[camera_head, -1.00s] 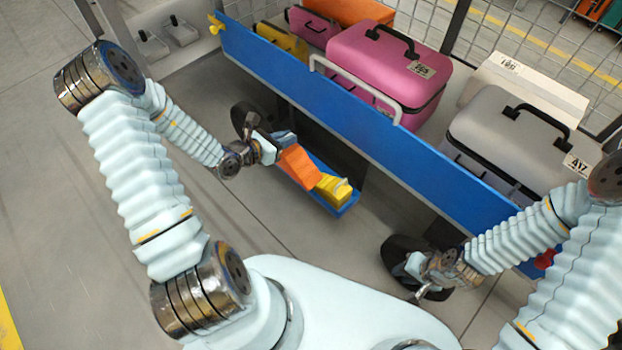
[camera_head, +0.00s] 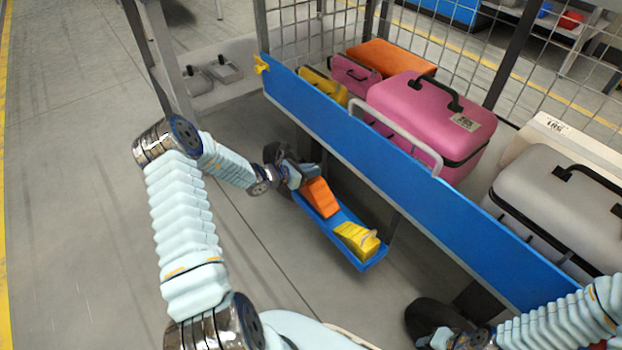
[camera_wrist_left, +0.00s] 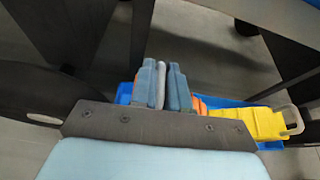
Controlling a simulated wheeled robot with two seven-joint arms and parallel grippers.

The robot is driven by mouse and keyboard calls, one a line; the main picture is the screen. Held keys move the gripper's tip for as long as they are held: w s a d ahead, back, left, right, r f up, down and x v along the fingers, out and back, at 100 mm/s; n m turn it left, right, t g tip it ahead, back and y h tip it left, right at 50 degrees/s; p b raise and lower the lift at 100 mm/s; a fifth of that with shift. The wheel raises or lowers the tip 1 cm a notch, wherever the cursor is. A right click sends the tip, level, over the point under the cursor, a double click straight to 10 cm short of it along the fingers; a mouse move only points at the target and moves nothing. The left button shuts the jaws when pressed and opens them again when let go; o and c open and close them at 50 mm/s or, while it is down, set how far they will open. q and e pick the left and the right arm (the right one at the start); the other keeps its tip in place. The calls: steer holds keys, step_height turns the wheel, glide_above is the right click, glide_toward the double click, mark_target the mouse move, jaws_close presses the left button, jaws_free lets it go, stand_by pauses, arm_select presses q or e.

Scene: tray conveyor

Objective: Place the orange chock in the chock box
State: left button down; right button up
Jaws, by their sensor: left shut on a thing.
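The orange chock (camera_head: 320,198) is at the upper left end of the blue chock box (camera_head: 372,264), within its outline. I cannot tell whether it touches the box floor. My left gripper (camera_head: 300,178) is at its far end. In the left wrist view my left gripper (camera_wrist_left: 163,82) is shut on a grey strip that looks like the chock's handle; the fingers hide most of the orange. A yellow chock (camera_head: 356,239) with a grey handle lies at the box's other end. My right gripper (camera_head: 447,338) is at the lower right, its fingers unclear.
The box hangs low beside a cart with a blue side panel (camera_head: 400,185) and a white rail. The cart holds a pink case (camera_head: 425,118), a grey case (camera_head: 550,205) and other luggage. A dark wheel (camera_head: 278,157) is close behind my left gripper. The floor at left is clear.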

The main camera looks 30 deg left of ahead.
arm_select(q)
steer(key=shift+w+a+f, duration=0.1)
steer(key=shift+w+f, duration=0.1)
step_height(320, 180, down, 3)
steer(key=shift+w+a+f, duration=0.1)
steer(key=shift+w+f, duration=0.05)
steer(key=shift+f, duration=0.05)
steer(key=c, duration=1.1)
jaws_free()
